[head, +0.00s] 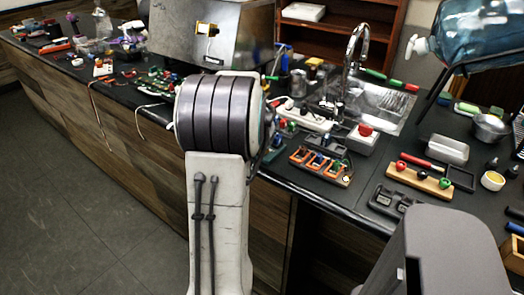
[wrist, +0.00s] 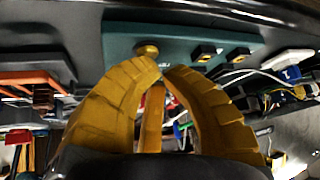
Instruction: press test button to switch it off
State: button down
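In the wrist view, a teal panel (wrist: 180,40) carries a round gold button-like knob (wrist: 147,49) and two small yellow-and-black fittings (wrist: 206,53) in a row. No label shows, so I cannot confirm that the knob is the test button. My gripper (wrist: 161,69) has yellow ribbed fingers drawn together, with only a narrow gap at the tips and nothing visible between them. The tips appear just below the knob in the picture; I cannot tell whether they touch it. In the head view, my arm hides the gripper. A red button (head: 365,130) sits on a pale box there.
The dark counter (head: 300,185) is crowded. A steel machine (head: 212,35) stands behind my arm. An orange-slotted rack (head: 320,165), a sink with a tap (head: 357,45), a wooden strip with coloured knobs (head: 418,180) and a blue water bottle (head: 480,30) are to the right. Floor at left is clear.

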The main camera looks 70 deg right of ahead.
jog(key=shift+r, duration=0.45)
jog(key=shift+r+p, duration=2.15)
jog(key=shift+r, duration=0.8)
